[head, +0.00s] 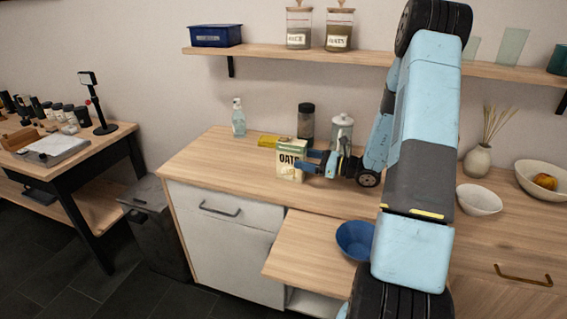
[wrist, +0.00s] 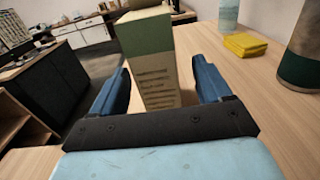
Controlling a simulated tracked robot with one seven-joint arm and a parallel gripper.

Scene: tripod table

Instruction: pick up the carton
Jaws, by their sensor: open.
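The carton (head: 290,160) is a green and cream box labelled OATS. It stands upright on the wooden counter (head: 225,155). My gripper (head: 309,161) is open and level at the carton's right side in the head view. In the wrist view, the carton (wrist: 152,65) stands between the two blue fingers of my gripper (wrist: 160,88), with a visible gap on each side. Its top is cut off by the picture's edge, and its lower part is hidden behind the dark gripper body.
A blue bowl (head: 354,240) sits on the lower pull-out board (head: 305,245). The counter left of the carton is clear.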

